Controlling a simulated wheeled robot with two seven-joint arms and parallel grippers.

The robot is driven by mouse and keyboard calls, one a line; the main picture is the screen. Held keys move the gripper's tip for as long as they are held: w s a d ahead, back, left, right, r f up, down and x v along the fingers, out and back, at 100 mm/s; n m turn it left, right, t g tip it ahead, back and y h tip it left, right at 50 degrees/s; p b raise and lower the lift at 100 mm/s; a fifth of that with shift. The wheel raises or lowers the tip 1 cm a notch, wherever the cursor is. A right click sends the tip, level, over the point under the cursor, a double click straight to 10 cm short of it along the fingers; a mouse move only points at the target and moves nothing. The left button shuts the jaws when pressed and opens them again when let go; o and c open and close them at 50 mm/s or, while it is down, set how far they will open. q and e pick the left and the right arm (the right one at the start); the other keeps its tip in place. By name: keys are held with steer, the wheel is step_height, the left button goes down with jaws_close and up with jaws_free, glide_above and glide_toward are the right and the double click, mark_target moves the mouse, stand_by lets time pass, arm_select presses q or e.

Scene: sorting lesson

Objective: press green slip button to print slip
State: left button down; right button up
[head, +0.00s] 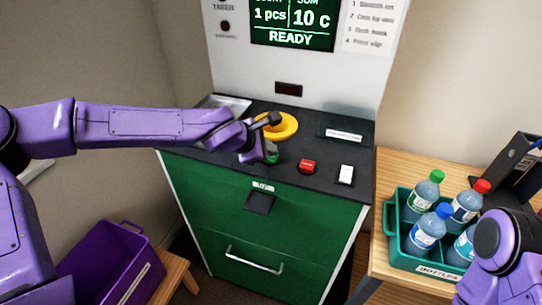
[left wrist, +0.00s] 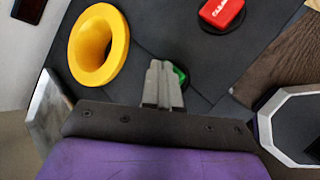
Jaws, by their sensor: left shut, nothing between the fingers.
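The green button (head: 273,155) is on the black top of the machine (head: 325,160), left of the red button (head: 307,166). My left gripper (head: 266,156) is shut and empty, over the green button and partly hiding it. In the left wrist view the shut fingertips (left wrist: 161,72) overlap the green button (left wrist: 180,76), with only its right part showing. I cannot tell whether they touch it. The red button also shows there (left wrist: 222,12). The screen (head: 292,22) reads 1 pcs, 10 c and READY. My right gripper is out of view.
A yellow ring (head: 288,126) stands close behind my left gripper. A white switch (head: 345,174) sits right of the red button. A teal crate (head: 392,219) with several bottles stands on the wooden table at right. A purple bin (head: 103,262) is at lower left.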

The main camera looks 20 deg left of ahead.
arm_select(q)
steer(key=shift+f, duration=0.3)
steer(key=shift+r, duration=0.1)
stand_by(0.3)
steer(key=shift+r+p, duration=0.9)
steer(key=shift+p, duration=0.1)
step_height(320, 180, up, 5)
steer(key=p, duration=0.5)
steer(key=shift+r+p, duration=0.1)
steer(key=shift+p, duration=0.25)
